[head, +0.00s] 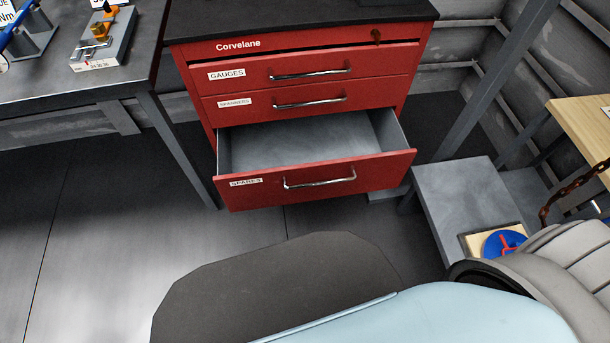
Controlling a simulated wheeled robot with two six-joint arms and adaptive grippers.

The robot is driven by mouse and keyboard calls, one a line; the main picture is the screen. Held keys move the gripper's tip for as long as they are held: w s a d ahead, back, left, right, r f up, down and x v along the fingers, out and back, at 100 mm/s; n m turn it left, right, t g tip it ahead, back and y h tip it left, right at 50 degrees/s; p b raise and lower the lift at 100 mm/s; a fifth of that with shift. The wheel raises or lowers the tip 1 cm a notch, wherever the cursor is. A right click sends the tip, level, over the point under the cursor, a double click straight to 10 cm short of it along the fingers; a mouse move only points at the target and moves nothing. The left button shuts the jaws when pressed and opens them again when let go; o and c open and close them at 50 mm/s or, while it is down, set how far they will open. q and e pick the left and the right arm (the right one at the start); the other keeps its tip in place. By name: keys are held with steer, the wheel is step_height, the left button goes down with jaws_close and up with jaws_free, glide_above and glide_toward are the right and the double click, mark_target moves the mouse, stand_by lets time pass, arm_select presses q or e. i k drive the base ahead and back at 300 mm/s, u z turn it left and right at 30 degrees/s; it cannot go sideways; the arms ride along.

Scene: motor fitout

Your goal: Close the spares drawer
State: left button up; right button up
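The spares drawer (240,194) is the lowest drawer of the red Corvelane cabinet (330,43), in the middle of the head view. It is pulled well out, and its grey inside shows empty where I can see it. Its red front carries a "SPARES" label (246,182) at the left and a silver bar handle (320,181). The gauges drawer (240,74) and the spanners drawer (240,102) above it look shut. Neither of my grippers shows in this view.
A dark workbench (60,85) with a block of small parts (104,45) stands to the left. A low grey stand (465,195) stands right of the drawer, close to its front corner. The floor (120,230) before the drawer is clear at the left.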

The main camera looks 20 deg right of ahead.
mark_target(356, 151)
steer(key=z, duration=0.3)
steer(key=i, duration=0.4)
steer(key=z, duration=0.5)
steer(key=k, duration=1.15)
steer(key=u, duration=1.1)
steer(key=i, duration=1.05)
steer(key=z, duration=0.55)
steer(key=i, duration=0.6)
steer(key=z, duration=0.75)
